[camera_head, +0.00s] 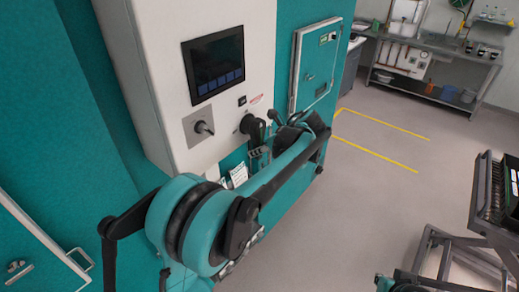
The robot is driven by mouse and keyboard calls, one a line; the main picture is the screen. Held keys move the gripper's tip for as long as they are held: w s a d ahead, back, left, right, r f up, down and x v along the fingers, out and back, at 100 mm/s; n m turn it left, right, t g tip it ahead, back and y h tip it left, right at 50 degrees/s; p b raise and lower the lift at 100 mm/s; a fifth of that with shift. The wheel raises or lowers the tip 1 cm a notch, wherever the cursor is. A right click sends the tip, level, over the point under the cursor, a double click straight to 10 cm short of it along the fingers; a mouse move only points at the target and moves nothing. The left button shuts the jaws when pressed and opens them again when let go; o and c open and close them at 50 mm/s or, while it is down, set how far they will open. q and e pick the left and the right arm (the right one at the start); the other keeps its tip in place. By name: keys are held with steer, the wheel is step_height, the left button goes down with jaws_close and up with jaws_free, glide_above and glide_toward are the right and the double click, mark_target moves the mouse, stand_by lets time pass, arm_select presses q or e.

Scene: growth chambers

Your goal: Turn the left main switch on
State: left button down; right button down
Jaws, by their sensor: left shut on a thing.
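A white control panel (161,60) is mounted on the teal growth chamber, with a dark screen (215,62) at its top. The main switch (246,124) is a black rotary knob at the panel's lower right, partly hidden by my gripper. My left arm reaches across from the lower left. My left gripper (258,137) is at the knob and shut on it. The knob's exact angle is hard to read. My right gripper does not show.
A silver plate with a small lever (203,127) sits left of the switch. A teal door (316,65) is to the right. A metal cart (466,241) stands at the right edge. A steel shelf (436,62) is at the back. The grey floor between is clear.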

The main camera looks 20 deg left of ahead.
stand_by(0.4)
arm_select(q)
steer(key=c, duration=1.3)
jaws_free()
steer(key=v, duration=1.2)
steer(key=shift+s, duration=0.1)
